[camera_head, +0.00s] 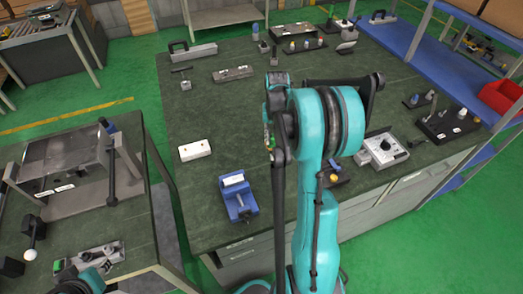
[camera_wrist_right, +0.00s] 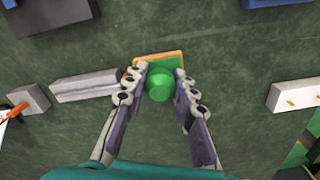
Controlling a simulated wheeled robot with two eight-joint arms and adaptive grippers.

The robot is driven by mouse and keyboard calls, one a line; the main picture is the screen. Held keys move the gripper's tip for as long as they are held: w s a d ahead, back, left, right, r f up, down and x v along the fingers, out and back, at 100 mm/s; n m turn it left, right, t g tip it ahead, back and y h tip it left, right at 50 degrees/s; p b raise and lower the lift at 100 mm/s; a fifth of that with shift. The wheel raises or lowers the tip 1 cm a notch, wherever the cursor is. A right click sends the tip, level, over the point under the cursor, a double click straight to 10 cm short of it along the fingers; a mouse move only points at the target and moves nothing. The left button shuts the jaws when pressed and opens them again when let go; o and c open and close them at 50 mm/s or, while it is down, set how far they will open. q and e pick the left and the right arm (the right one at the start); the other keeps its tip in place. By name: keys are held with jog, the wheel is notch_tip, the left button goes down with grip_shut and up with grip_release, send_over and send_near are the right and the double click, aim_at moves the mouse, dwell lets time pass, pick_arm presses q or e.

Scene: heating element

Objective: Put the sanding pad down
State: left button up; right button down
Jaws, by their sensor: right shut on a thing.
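The sanding pad (camera_wrist_right: 160,86) has a round green knob on a green base with an orange edge. It is in the upper middle of the right wrist view. My right gripper (camera_wrist_right: 160,78) is shut on it, with one finger on each side of the knob. The dark green tabletop (camera_wrist_right: 230,60) shows around the pad. I cannot tell whether the pad's underside touches the table. In the head view my right arm stands over the workbench (camera_head: 215,110) and hides the pad and the fingers. My left gripper does not show; only a piece of my arm is at the lower left.
In the wrist view a grey bar (camera_wrist_right: 85,86) lies left of the pad and a white block (camera_wrist_right: 295,96) lies to the right. In the head view a blue vise (camera_head: 238,198) and a grey control box (camera_head: 383,150) stand near the front edge. The table's left part has free room.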

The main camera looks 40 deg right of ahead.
jog(key=w+f, duration=0.1)
jog(key=w+a+f, duration=0.1)
jog(key=w, duration=0.1)
jog(key=w+a+f+b, duration=0.1)
jog(key=shift+w+a, duration=0.2)
jog(key=shift+a, duration=0.05)
notch_tip(320, 180, down, 4)
jog(key=shift+f+b, duration=0.1)
jog(key=shift+b, duration=0.7)
jog(key=c, duration=1.2)
grip_release()
